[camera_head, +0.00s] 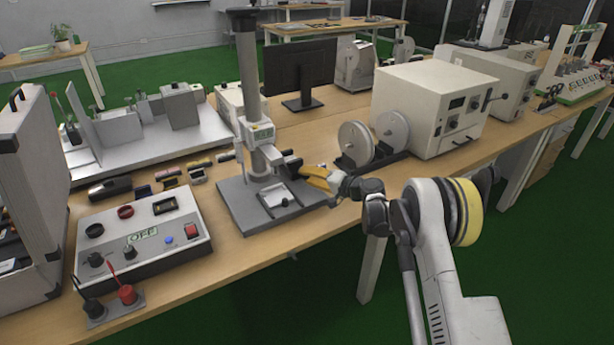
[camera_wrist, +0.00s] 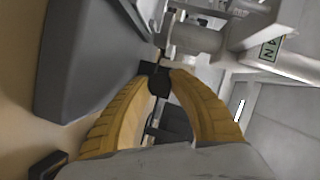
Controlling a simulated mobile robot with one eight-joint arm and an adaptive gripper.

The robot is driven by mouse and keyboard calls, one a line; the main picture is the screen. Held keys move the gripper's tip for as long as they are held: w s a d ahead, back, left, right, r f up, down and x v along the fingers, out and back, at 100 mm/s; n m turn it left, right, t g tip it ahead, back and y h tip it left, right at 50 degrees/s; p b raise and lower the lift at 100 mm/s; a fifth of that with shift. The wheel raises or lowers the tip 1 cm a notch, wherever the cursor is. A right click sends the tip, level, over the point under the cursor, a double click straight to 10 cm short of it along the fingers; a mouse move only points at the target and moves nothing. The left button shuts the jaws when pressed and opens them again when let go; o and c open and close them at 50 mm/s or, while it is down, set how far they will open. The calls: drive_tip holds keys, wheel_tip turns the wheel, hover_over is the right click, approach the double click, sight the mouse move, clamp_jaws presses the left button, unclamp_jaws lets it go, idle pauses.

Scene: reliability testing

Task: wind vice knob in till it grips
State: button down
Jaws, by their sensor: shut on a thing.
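The test stand has a tall grey column (camera_head: 250,95) on a flat dark grey base (camera_head: 236,208). A small unit with a display (camera_head: 260,135) sits on the column. My gripper (camera_head: 306,175), with yellow fingers, reaches in from the right at the stand's front right. In the wrist view my gripper (camera_wrist: 157,76) is shut on a small black knob (camera_wrist: 154,84), one finger on each side. A pale metal shaft or cylinder (camera_wrist: 190,38) lies just beyond it. The vice's jaws cannot be made out, nor whether they grip anything.
A control box (camera_head: 140,245) with knobs and a red switch stands left of the stand. Two spools (camera_head: 357,140) and a white machine (camera_head: 430,108) stand to its right. A monitor (camera_head: 300,70) is behind.

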drive_tip(key=shift+m, duration=0.4)
drive_tip(key=c, duration=1.1)
unclamp_jaws()
drive_tip(key=shift+a, duration=0.1)
drive_tip(key=shift+c, duration=0.2)
